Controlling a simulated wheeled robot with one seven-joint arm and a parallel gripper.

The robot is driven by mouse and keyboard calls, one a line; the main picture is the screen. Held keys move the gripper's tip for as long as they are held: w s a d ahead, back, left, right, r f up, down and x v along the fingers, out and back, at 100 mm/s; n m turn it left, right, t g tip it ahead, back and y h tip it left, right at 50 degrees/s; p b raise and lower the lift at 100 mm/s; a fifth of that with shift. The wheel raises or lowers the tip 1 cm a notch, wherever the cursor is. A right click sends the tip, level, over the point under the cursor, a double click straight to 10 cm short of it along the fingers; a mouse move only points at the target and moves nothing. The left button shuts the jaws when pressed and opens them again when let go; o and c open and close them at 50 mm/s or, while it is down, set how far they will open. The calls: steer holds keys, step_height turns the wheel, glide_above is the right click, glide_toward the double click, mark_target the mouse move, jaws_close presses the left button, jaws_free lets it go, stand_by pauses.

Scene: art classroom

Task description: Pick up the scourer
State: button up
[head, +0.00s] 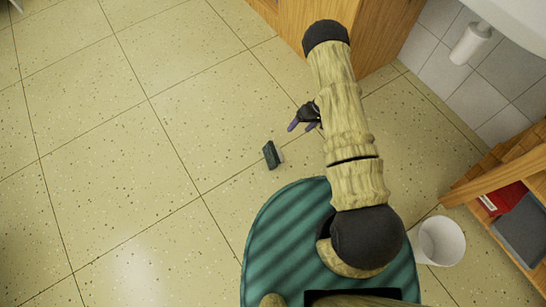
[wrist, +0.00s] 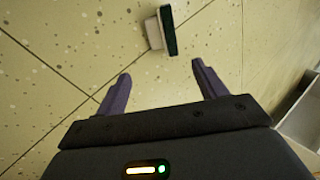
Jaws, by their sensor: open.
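The scourer (head: 271,155) is a small block with a dark green side and a pale side. It lies on the speckled floor, left of my arm in the head view. In the wrist view the scourer (wrist: 167,30) is at the top, ahead of the fingertips and a little right of the middle between them. My gripper (head: 302,124) has purple fingers and is open and empty. In the wrist view both fingers of my gripper (wrist: 160,72) are spread apart, with bare floor between them. The scourer is apart from the fingers.
A wooden cabinet (head: 290,22) stands at the top. A white bin (head: 440,242) and a wooden shelf (head: 500,180) holding a red item and a grey tray (head: 525,228) are at the right. The tiled floor left of the scourer is clear.

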steer(key=shift+f, duration=0.1)
steer(key=b, duration=0.7)
glide_toward(279, 152)
steer(key=shift+s+a+f, duration=0.25)
steer(key=shift+a+f, duration=0.05)
steer(key=shift+a, duration=0.2)
steer(key=shift+s+a+f, duration=0.3)
steer(key=shift+a+f, duration=0.05)
steer(key=shift+a, duration=0.2)
steer(key=shift+a+f, duration=0.15)
steer(key=b+x, duration=0.4)
steer(key=x, duration=0.1)
steer(key=shift+s+b, duration=0.3)
steer(key=shift+s, duration=0.05)
steer(key=shift+c, duration=0.2)
